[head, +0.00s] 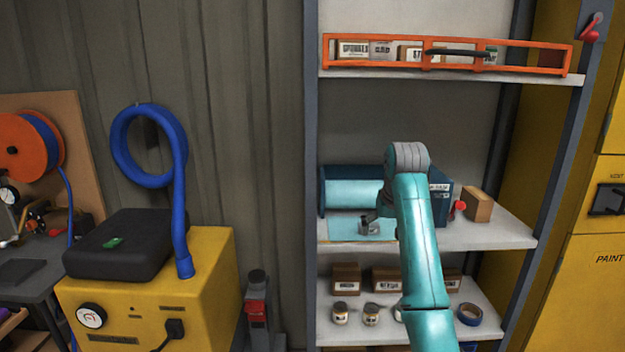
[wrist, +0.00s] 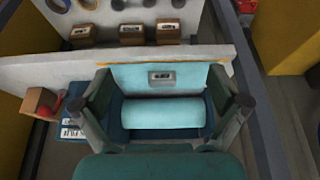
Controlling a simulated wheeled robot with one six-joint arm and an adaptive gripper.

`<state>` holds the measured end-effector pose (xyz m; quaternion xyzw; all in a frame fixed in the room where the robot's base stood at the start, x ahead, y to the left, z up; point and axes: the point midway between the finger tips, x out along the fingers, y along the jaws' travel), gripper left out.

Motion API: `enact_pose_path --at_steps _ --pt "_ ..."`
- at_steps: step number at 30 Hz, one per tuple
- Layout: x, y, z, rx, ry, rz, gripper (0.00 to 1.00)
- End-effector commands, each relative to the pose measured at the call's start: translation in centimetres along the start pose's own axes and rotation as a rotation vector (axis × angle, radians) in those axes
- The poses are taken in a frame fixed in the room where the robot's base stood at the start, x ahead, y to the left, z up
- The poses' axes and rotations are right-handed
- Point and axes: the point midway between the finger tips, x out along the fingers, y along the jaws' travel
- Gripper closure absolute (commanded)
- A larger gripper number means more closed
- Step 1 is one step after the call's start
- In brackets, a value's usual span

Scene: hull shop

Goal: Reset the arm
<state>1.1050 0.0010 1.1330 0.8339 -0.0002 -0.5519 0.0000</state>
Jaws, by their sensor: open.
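My gripper (wrist: 162,92) is open in the wrist view, one dark finger on each side of the picture. Between the fingers I see a pale teal roll (wrist: 161,112) in a dark blue holder and a pale teal flat surface (wrist: 130,75) with a small grey labelled piece (wrist: 161,77) on it. Nothing shows clamped in the jaws. In the head view my teal arm reaches up to the middle shelf (head: 480,235), and my gripper (head: 373,218) is by the blue holder (head: 440,205), partly hidden by the arm.
A cardboard box (head: 478,205) and a red item (head: 457,209) stand right of the holder. The lower shelf has boxes, jars and a blue tape roll (head: 470,314). An orange barrier (head: 340,62) fronts the upper shelf. A yellow machine (head: 150,300) stands left.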

Motion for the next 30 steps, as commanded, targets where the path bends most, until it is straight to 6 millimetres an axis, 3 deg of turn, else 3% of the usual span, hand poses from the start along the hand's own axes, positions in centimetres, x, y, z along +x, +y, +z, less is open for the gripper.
enact_pose_path --at_steps 11,17,24,30 --pt "5.4 0.0 2.4 0.000 0.039 0.000 0.03" --pt "10.1 0.0 5.2 0.000 0.072 0.000 0.03" --pt "17.8 0.0 11.3 0.000 0.144 0.000 0.03" --pt "22.9 0.1 17.4 0.000 0.208 0.000 0.03"
